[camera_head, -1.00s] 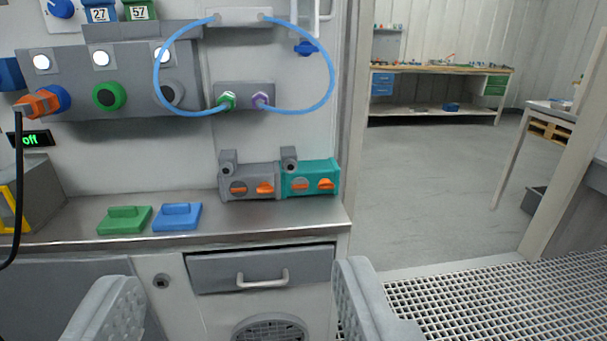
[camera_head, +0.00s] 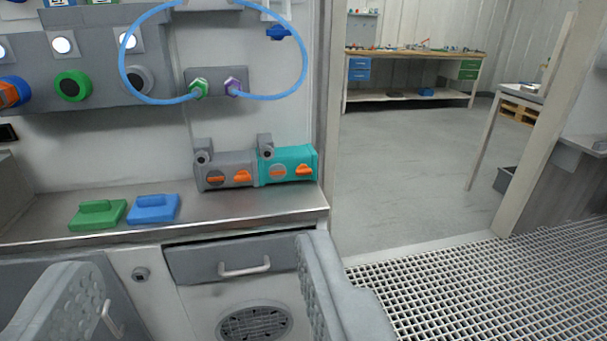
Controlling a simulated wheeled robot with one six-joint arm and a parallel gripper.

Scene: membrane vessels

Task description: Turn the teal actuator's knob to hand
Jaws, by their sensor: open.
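The teal actuator (camera_head: 288,164) stands at the right end of the metal counter, directly right of a grey actuator (camera_head: 225,171). Its front carries two orange parts: a flat one in a round dial (camera_head: 279,171) at left and a raised knob (camera_head: 304,170) at right. What the knob's setting reads is too small to tell. My gripper (camera_head: 190,300) is open and empty. Its two fingers show at the bottom of the view, in front of and lower than the counter, well apart from the actuator.
A green block (camera_head: 97,215) and a blue block (camera_head: 153,209) lie on the counter (camera_head: 230,215) left of the actuators. A blue hose (camera_head: 304,60) loops above them. A drawer handle (camera_head: 245,267) juts out below. Open floor lies right of the door frame.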

